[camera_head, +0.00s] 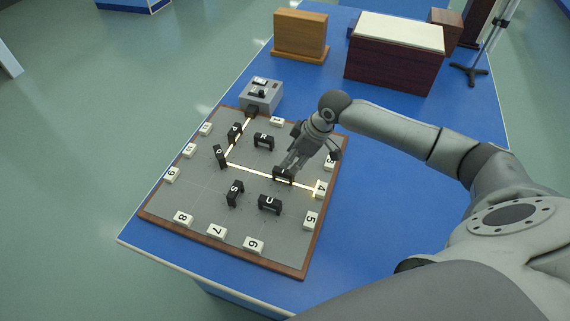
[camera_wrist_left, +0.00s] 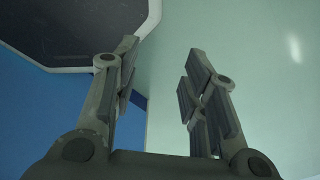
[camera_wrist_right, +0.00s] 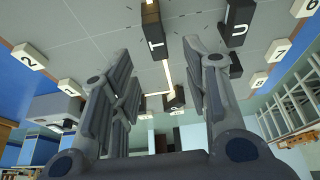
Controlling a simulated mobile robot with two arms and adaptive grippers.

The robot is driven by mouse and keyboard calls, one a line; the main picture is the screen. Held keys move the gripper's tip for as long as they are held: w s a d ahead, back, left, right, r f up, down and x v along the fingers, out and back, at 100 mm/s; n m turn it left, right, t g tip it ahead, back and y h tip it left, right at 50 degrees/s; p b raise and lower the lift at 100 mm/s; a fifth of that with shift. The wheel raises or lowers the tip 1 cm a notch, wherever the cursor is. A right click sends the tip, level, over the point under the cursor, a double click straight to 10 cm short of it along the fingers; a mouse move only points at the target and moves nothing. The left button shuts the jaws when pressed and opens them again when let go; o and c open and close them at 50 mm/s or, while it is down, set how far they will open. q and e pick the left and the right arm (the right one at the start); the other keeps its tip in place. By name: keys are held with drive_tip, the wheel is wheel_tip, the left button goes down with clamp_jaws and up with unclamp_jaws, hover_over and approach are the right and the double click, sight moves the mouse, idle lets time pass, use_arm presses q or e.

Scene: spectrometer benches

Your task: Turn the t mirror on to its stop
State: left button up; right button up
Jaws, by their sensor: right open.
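The t mirror (camera_head: 283,175) is a small black block marked T on the grey board (camera_head: 190,202). It stands on the lit line that runs on to tile 4 (camera_head: 320,189). In the right wrist view the T block (camera_wrist_right: 154,36) is upright ahead of the fingertips. My right gripper (camera_head: 291,161) is right above and behind it, pointing down at it, with its fingers partly hiding it. The right fingers (camera_wrist_right: 155,60) are apart with nothing between them. My left gripper (camera_wrist_left: 160,60) is open and empty, away from the board, over floor and a blue edge.
Other black blocks stand close by, among them U (camera_head: 270,204), S (camera_head: 235,193), R (camera_head: 264,141) and Q (camera_head: 220,156). Numbered white tiles line the board's edge. A grey source box (camera_head: 261,94) is at the back. Wooden boxes (camera_head: 300,36) stand farther back on the blue table.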

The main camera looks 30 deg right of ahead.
sight(283, 170)
drive_tip(key=x, duration=0.3)
drive_tip(key=shift+w+f, duration=0.2)
drive_tip(key=p+x, duration=0.1)
drive_tip(key=x, duration=0.2)
drive_tip(key=shift+w+f, duration=0.15)
drive_tip(key=shift+a+f, duration=0.1)
drive_tip(key=shift+f, duration=0.25)
use_arm(q)
drive_tip(key=shift+w+d+r, duration=0.2)
drive_tip(key=shift+w+r, duration=0.2)
drive_tip(key=shift+w, duration=0.05)
drive_tip(key=shift+w+d+r, duration=0.2)
drive_tip(key=shift+w+r, duration=0.15)
drive_tip(key=shift+w, duration=0.1)
use_arm(e)
drive_tip(key=shift+w+f, duration=0.1)
drive_tip(key=shift+f, duration=0.05)
use_arm(q)
drive_tip(key=shift+s, duration=0.25)
use_arm(e)
drive_tip(key=shift+c, duration=0.3)
use_arm(q)
drive_tip(key=shift+s+a+f, duration=0.1)
drive_tip(key=shift+s, duration=0.05)
use_arm(e)
clamp_jaws()
